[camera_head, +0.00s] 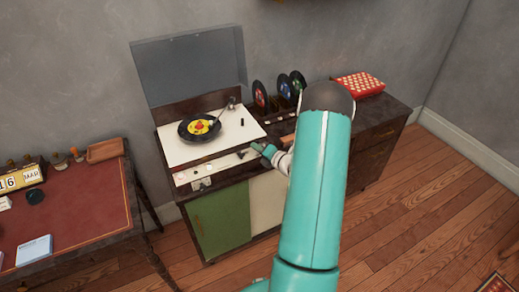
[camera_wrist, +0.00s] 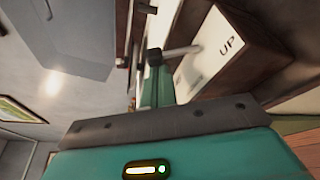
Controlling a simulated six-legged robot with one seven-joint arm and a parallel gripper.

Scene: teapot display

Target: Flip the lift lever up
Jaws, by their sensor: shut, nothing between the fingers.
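The lift lever (camera_wrist: 181,51) is a pale metal rod with a dark knob (camera_wrist: 155,57) at its end, seen in the wrist view. It sticks out from a white plate (camera_wrist: 210,62) marked "UP". My gripper (camera_wrist: 153,82) has its teal fingers shut and empty, close to the knob; I cannot tell whether they touch it. In the head view my gripper (camera_head: 260,149) is at the right part of the white front strip (camera_head: 222,165) of the record player cabinet. The lever is too small to make out clearly there.
A black record (camera_head: 186,134) with a yellow and red label lies on the white deck (camera_head: 176,151), under a raised lid (camera_head: 190,68). Records stand behind, near a red patterned box (camera_head: 358,86). A red-topped desk (camera_head: 85,208) stands at left.

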